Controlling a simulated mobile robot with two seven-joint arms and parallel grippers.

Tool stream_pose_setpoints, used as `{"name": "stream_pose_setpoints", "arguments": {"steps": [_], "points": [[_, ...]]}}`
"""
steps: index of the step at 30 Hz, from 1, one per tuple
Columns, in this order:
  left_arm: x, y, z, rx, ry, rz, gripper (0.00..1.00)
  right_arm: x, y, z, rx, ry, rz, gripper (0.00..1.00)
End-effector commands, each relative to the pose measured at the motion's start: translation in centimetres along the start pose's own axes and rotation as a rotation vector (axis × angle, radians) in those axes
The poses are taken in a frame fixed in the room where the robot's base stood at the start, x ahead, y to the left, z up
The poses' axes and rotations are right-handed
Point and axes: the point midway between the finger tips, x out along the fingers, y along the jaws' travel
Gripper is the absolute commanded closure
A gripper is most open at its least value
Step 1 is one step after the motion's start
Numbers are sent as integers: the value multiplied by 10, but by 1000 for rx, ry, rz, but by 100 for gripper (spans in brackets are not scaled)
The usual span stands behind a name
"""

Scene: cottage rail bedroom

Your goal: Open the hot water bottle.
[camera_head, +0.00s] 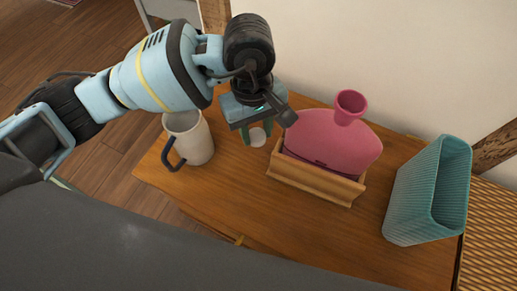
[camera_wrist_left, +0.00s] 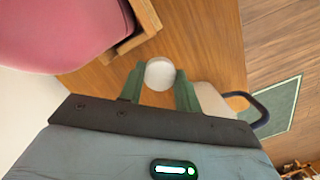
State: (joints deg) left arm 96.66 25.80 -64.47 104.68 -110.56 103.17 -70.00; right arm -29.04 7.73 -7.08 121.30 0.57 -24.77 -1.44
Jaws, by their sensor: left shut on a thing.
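The pink hot water bottle (camera_head: 335,142) sits upright in a wooden holder (camera_head: 315,185) on the table. Its flared mouth (camera_head: 350,101) faces up with no cap on it. The bottle's side also shows in the left wrist view (camera_wrist_left: 60,32). My left gripper (camera_head: 257,133) points down to the left of the bottle, apart from it. Its green fingers are shut on a small round white cap, which shows in the head view (camera_head: 258,138) and between the fingertips in the left wrist view (camera_wrist_left: 160,74). My right gripper is not in view.
A white mug (camera_head: 190,138) with a dark handle stands left of my left gripper, close to it. A ribbed teal container (camera_head: 407,200) stands at the right of the wooden table (camera_head: 230,200). The table's front middle is clear. A white wall is behind.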

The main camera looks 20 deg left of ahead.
Motion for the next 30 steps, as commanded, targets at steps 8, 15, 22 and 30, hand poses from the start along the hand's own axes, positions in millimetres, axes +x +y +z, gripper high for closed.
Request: {"name": "stream_pose_setpoints", "arguments": {"steps": [8,15,22,30], "points": [[37,0,-4,0,0,1,94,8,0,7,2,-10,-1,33],[41,0,-5,1,0,1,94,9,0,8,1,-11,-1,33],[72,0,-8,0,-3,-3,94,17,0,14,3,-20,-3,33],[90,0,-11,1,1,1,94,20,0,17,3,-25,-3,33]]}}
